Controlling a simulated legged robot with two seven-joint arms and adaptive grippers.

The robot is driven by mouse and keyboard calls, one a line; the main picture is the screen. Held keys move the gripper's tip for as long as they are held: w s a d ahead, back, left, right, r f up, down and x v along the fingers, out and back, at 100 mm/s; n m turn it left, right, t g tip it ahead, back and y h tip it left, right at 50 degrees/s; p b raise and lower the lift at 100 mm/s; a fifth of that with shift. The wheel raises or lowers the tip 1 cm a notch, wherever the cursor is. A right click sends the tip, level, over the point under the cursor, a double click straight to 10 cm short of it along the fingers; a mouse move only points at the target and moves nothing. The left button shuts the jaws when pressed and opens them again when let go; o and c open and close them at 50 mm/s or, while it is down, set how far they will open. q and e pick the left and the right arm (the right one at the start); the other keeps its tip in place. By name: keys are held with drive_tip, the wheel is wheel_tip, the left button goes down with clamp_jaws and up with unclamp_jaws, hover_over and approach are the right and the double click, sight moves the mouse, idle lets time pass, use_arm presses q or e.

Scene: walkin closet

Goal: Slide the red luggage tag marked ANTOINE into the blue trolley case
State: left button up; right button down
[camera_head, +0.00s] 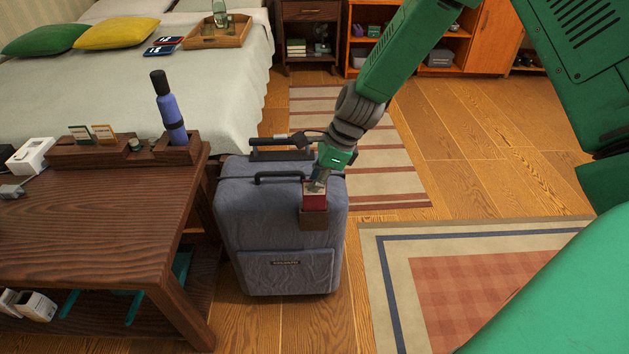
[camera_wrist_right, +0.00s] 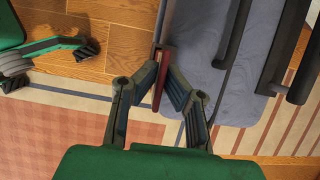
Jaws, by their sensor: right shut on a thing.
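The blue trolley case (camera_head: 240,215) stands upright on the floor beside the dark wooden table. A small brown pocket (camera_head: 316,240) is on its front, near the right side. My right gripper (camera_head: 318,186) is shut on the red luggage tag (camera_head: 314,202), just above this pocket. The tag is upright and its lower edge meets the pocket's top; I cannot tell how far it is inside. In the right wrist view the tag (camera_wrist_right: 164,77) shows edge-on between the fingers (camera_wrist_right: 165,90), beside the case (camera_wrist_right: 200,45). The name on the tag is not readable.
Black handles (camera_head: 282,178) rise on the case's top near my right arm. The dark table (camera_head: 100,205) stands close on the left, with a blue bottle (camera_head: 171,115). A checked rug (camera_head: 480,280) lies at right. Wooden floor (camera_head: 490,165) behind it is clear.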

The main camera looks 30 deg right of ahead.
sight(308, 211)
idle(0.7)
drive_tip(key=shift+p, duration=0.5)
drive_tip(key=shift+f+b, duration=1.3)
drive_tip(key=shift+f, duration=1.6)
idle(0.4)
drive_tip(key=c, duration=1.6)
unclamp_jaws()
drive_tip(key=o, duration=0.4)
drive_tip(key=shift+r, duration=0.1)
